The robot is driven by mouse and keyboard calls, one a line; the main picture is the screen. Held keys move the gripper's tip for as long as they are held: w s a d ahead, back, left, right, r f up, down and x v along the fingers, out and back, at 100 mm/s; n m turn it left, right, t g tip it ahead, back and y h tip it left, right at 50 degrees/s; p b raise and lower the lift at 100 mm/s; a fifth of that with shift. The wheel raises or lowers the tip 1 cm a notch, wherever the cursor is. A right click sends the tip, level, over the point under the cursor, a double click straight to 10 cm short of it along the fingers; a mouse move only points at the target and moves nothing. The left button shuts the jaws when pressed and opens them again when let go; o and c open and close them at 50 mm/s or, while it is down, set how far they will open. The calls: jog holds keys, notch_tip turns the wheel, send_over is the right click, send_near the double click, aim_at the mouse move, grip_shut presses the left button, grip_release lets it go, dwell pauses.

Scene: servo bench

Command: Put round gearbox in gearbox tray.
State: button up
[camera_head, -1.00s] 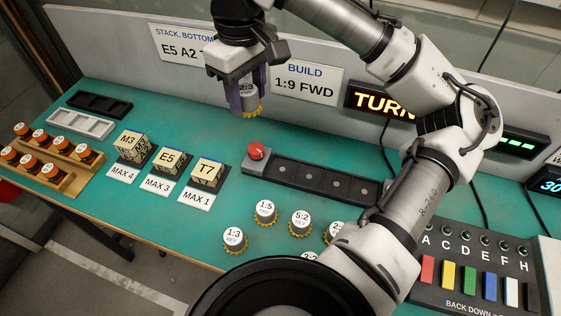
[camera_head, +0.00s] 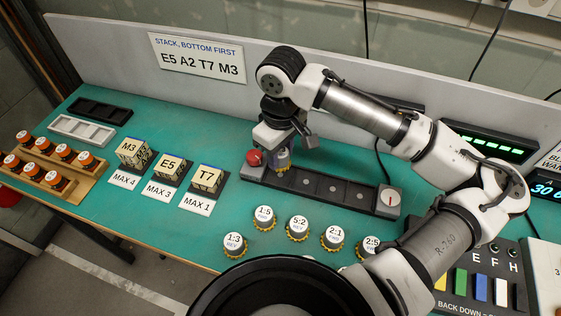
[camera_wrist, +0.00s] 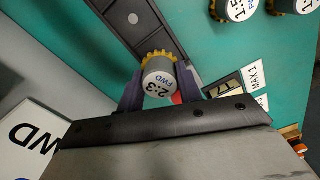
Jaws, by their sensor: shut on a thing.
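My gripper (camera_head: 283,158) is shut on a round gearbox (camera_wrist: 159,80), a grey cylinder with a yellow toothed rim; its white label reads 2:3 FWD in the wrist view. A finger stands on each side of it. The gearbox also shows in the head view (camera_head: 283,163), low over the left end of a long dark strip (camera_head: 349,196) with several round-marked places, right beside the red knob. This strip looks like the gearbox tray. It also shows in the wrist view (camera_wrist: 120,12). I cannot tell whether the gearbox touches it.
Several other gearboxes, among them 1:3 (camera_head: 234,245) and 1:5 (camera_head: 264,218), stand in front of the strip. The red knob (camera_head: 254,158) is close to my gripper. Block T7 (camera_head: 206,181) stands to the left. The back panel (camera_head: 200,90) rises behind.

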aim_at(281, 165)
jog(key=shift+f, duration=2.3)
jog(key=o, duration=1.4)
notch_tip(281, 165, up, 12)
jog(key=shift+r+b, duration=0.1)
jog(key=shift+b, duration=0.25)
